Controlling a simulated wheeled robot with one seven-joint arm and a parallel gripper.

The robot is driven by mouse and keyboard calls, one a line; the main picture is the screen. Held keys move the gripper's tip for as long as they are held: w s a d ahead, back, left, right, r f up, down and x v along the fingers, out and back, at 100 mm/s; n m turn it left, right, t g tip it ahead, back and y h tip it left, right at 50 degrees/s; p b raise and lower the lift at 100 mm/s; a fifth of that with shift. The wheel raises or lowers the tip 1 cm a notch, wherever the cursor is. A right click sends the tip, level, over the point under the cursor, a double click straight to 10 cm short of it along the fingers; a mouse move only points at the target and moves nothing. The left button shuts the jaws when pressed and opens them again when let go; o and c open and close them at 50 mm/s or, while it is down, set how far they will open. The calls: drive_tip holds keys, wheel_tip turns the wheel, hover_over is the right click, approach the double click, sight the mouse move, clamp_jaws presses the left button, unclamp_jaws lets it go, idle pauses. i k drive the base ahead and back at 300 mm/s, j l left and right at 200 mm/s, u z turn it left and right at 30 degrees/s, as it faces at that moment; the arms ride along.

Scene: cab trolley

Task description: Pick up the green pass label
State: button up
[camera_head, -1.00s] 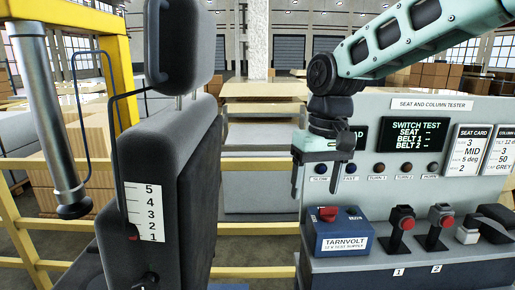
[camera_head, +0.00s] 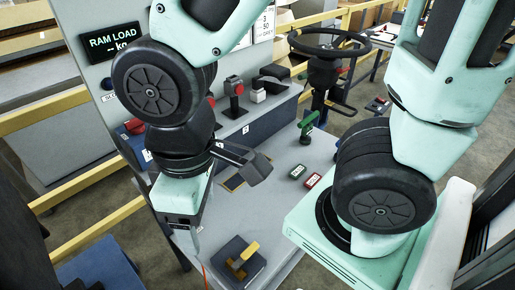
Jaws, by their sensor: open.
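A small green label (camera_head: 297,171) lies flat on the grey bench top (camera_head: 275,205), in the middle of the head view. A red label (camera_head: 313,181) lies close beside it on the right. My gripper (camera_head: 243,165) is open, to the left of the green label and apart from it. It appears to be above the bench, and one dark finger shows clearly. The other finger is hard to make out behind my wrist. I see nothing held in the jaws.
A green-handled tool (camera_head: 308,123) stands behind the labels. A steering wheel (camera_head: 330,43) is at the back right. A dark block with a yellow piece (camera_head: 240,262) sits at the front edge. The bench around the labels is clear.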

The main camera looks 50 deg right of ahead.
sight(298, 170)
drive_tip(key=k+l, duration=0.1)
drive_tip(key=l, duration=0.85)
drive_tip(key=k+l, duration=0.15)
drive_tip(key=l, duration=0.3)
drive_tip(key=k+l, duration=0.1)
drive_tip(key=l, duration=0.35)
